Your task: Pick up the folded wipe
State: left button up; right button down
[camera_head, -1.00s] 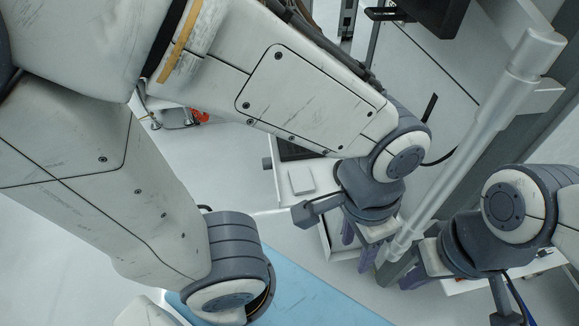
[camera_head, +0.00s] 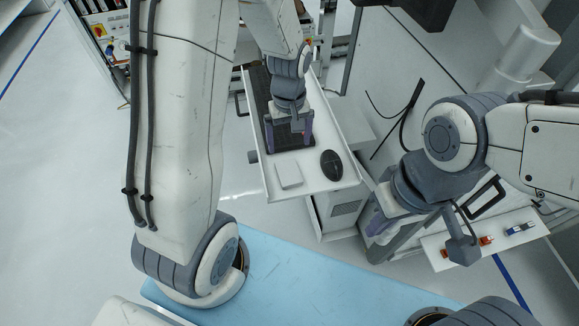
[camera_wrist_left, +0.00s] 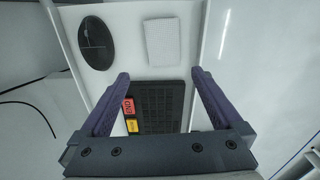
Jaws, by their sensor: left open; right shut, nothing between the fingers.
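The folded wipe (camera_head: 289,175) is a small flat white square lying on the white shelf of the workstation, near its front edge. In the left wrist view the wipe (camera_wrist_left: 163,42) lies ahead of the fingertips, between their lines. My left gripper (camera_head: 289,147) is open and empty, pointing down over the keyboard, just behind the wipe in the head view; it also shows in the left wrist view (camera_wrist_left: 160,73). My right gripper (camera_head: 375,226) is shut and empty, right of the shelf and apart from the wipe.
A black mouse (camera_head: 331,164) lies right of the wipe in the head view. A dark keyboard (camera_head: 285,137) lies behind the wipe, under my left gripper. A light blue surface (camera_head: 300,270) is in front. A white ledge (camera_head: 480,240) with small items is at right.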

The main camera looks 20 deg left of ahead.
pick_arm(q)
send_over(287, 168)
jog(key=f, duration=0.4)
jog(key=shift+w+d+f, duration=0.15)
jog(key=shift+w+f, duration=0.1)
jog(key=shift+w, duration=0.1)
jog(key=f, duration=0.4)
jog(key=shift+s+f, duration=0.1)
jog(key=shift+s, duration=0.3)
jog(key=shift+f+p, duration=0.3)
jog(key=shift+f, duration=0.25)
jog(key=c, duration=1.2)
